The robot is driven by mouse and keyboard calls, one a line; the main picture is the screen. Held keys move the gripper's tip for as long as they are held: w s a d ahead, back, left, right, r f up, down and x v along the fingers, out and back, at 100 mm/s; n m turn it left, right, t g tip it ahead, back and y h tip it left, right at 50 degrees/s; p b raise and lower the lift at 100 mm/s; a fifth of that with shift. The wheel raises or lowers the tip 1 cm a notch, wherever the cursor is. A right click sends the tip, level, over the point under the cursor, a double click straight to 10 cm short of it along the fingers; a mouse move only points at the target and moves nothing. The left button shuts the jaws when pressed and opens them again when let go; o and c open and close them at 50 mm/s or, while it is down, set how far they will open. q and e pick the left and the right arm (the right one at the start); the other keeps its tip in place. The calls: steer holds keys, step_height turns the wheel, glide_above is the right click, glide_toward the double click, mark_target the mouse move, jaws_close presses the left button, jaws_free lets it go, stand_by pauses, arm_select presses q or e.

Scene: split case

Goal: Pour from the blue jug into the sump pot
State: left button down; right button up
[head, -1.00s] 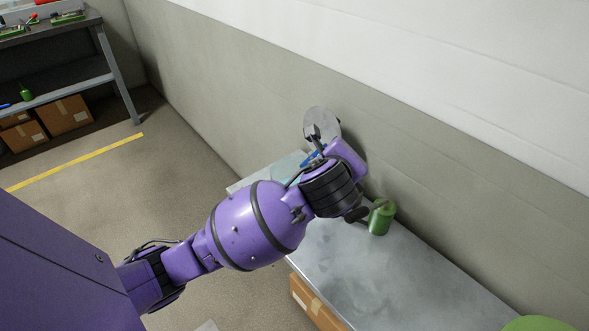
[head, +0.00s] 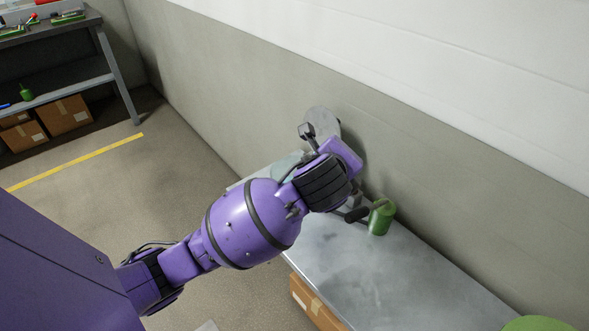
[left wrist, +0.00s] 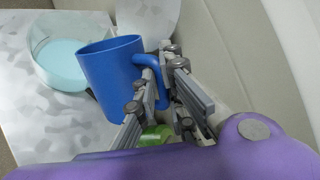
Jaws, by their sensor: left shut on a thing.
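The blue jug (left wrist: 108,80) is in the left wrist view, with its handle towards my left gripper (left wrist: 160,78). The gripper is shut on the handle. A clear round pot with pale blue inside, which looks like the sump pot (left wrist: 40,70), is left of the jug in that view, partly behind it. In the head view a pale see-through part of this pot (head: 287,165) shows beside my wrist. There my wrist hides the jug and most of the gripper. I cannot tell how far the jug is tilted or whether anything is in it. My right gripper is out of view.
A green mug (head: 381,219) stands on the grey bench (head: 345,265) to the right of my wrist. A grey disc (head: 322,122) is near the wall, behind my wrist. A green round thing (head: 538,324) is at the bottom right. The bench's front part is clear.

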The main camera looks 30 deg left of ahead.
arm_select(q)
steer(key=shift+a+r, duration=0.1)
steer(key=shift+a, duration=0.25)
stand_by(0.7)
steer(key=shift+a+r+n+h, duration=0.4)
steer(key=shift+a+n+h, duration=0.1)
steer(key=shift+h, duration=0.2)
stand_by(0.8)
steer(key=d+y, duration=0.1)
steer(key=d+m, duration=0.1)
steer(key=shift+d+f+m+y, duration=0.3)
steer(key=shift+d+f+y, duration=0.05)
steer(key=shift+f+y, duration=0.05)
steer(key=shift+s+d+f+m+t+y, duration=0.1)
steer(key=shift+d+f+m+t+y, duration=0.1)
steer(key=shift+d+m+t+y, duration=0.35)
steer(key=d+f+m+t+y, duration=0.2)
steer(key=d+f+m+y, duration=0.1)
steer(key=d+m, duration=0.3)
steer(key=shift+s+d+y, duration=0.25)
steer(key=shift+d+y, duration=0.4)
steer(key=shift+d, duration=0.3)
steer(key=shift+t, duration=0.35)
